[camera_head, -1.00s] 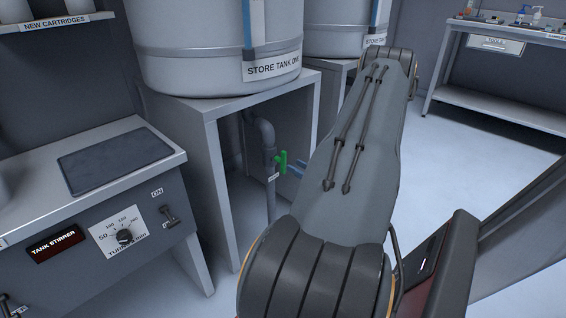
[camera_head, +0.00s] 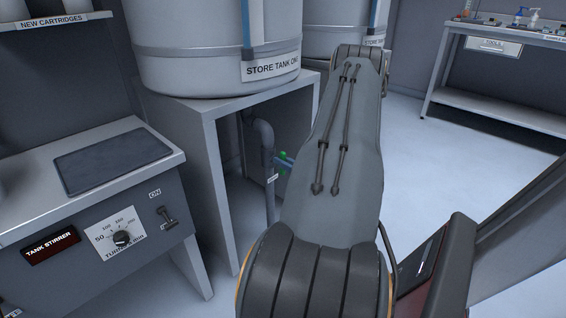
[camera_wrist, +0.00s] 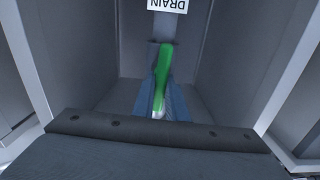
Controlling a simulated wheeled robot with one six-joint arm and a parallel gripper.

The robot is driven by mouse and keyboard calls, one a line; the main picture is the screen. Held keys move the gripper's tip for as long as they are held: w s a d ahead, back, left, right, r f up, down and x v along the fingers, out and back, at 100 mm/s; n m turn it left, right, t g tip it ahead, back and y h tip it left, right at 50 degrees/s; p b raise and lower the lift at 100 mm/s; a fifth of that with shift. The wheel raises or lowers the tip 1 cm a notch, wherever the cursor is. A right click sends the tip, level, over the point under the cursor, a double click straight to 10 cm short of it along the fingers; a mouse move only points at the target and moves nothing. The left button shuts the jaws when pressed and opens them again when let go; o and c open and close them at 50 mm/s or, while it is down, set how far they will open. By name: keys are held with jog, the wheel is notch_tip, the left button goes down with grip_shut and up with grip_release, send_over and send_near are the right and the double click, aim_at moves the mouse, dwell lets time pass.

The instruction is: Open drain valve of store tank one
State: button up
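The drain valve's green handle (camera_head: 282,155) sits on the grey drain pipe (camera_head: 267,165) under store tank one (camera_head: 205,50). It stands roughly upright in the head view, its middle crossed by a blue finger of my gripper (camera_head: 287,162). In the wrist view the green handle (camera_wrist: 164,65) lies between the two blue fingers of my gripper (camera_wrist: 161,98), one on each side. The fingers are close to the handle, but I cannot tell whether they press on it. An upside-down DRAIN label (camera_wrist: 168,5) shows above it. My arm hides the area right of the valve.
The tank stand (camera_head: 208,130) has a panel at its left, and stand walls flank the valve in the wrist view. The tank stirrer bench (camera_head: 95,215) is at the left. A tools table (camera_head: 500,100) stands far right, with open floor before it.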

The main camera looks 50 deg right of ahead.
jog(key=shift+n+p, duration=0.3)
jog(key=shift+p, duration=0.3)
grip_shut()
jog(key=o, duration=0.7)
grip_release()
jog(key=shift+s, duration=0.15)
jog(key=s, duration=0.5)
jog(key=s+p, duration=0.1)
jog(key=s, duration=0.1)
jog(key=shift+s+a, duration=0.3)
jog(key=shift+a, duration=0.1)
